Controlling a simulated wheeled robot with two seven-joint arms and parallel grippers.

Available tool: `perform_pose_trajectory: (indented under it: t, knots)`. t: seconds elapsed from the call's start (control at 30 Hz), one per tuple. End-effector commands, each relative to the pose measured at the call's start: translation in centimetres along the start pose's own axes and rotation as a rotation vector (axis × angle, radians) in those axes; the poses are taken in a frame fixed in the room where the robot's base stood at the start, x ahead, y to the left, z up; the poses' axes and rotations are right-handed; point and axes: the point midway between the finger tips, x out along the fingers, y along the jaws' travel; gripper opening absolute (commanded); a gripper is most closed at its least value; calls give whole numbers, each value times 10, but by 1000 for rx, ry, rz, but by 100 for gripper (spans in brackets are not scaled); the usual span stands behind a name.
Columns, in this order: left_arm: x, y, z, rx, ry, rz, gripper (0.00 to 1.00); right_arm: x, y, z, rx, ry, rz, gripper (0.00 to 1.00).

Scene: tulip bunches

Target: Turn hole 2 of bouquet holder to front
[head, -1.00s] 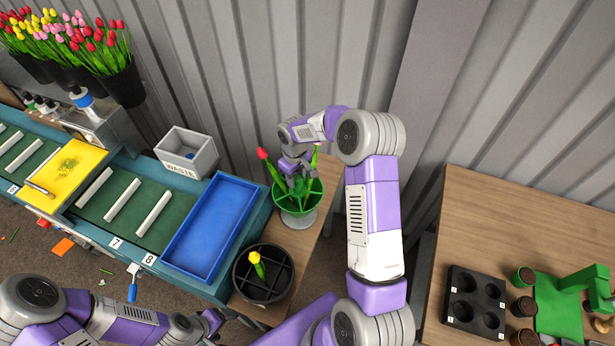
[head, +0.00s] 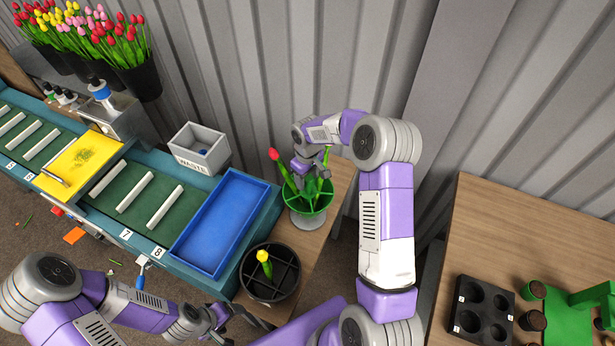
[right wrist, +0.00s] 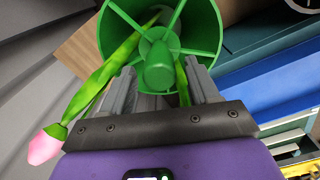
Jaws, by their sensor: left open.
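The bouquet holder is a green spoked bowl (head: 322,203) on a grey foot, on the wooden table beside the wall. It holds tulips: a red-pink bloom (head: 274,155) leans out left, and green leaves rise around my right gripper (head: 304,184). In the right wrist view the holder (right wrist: 203,25) shows its spokes and central green knob (right wrist: 158,70). My right gripper's fingers (right wrist: 160,78) stand apart on either side of the knob, with a visible gap; a tulip (right wrist: 45,145) lies across to the left. Hole numbers are not readable. My left gripper (head: 250,325) is open and empty, low in the head view.
A black divided bucket (head: 247,280) with a yellow tulip stands just in front of the holder. A blue tray (head: 226,220) and grey waste bin (head: 200,150) are to the left. A second table (head: 500,220) with a black pot tray (head: 482,312) is at right.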

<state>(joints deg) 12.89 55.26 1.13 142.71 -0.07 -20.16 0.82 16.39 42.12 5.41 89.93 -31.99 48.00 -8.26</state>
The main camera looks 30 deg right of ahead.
Motion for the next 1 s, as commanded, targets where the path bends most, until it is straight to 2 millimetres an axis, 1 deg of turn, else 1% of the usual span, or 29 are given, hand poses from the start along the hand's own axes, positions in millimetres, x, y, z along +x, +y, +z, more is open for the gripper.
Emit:
perform_pose_trajectory:
  t: [0.17, 0.27, 0.37, 0.6, 0.7, 0.8, 1.0]
  knots:
    - [0, 0, 0, 0, 0, 0, 76, 1, 0, 0, 0, -2, -1, 60]
    - [0, 0, 0, 0, 0, 0, 76, -4, 0, 0, 1, 0, -1, 60]
    - [0, 0, 0, 0, 0, 0, 76, -16, 0, 0, 1, 1, 1, 60]
    - [0, 0, 0, 0, 0, 0, 76, -57, 0, 0, 1, 2, 1, 60]
    - [0, 0, 0, 0, 0, 0, 76, -68, 0, -1, 0, 1, 1, 60]
    - [0, 0, 0, 0, 0, 0, 76, -74, 0, 0, 0, 0, 0, 60]
    - [0, 0, 0, 0, 0, 0, 76, -76, 0, 0, -1, -1, -1, 60]
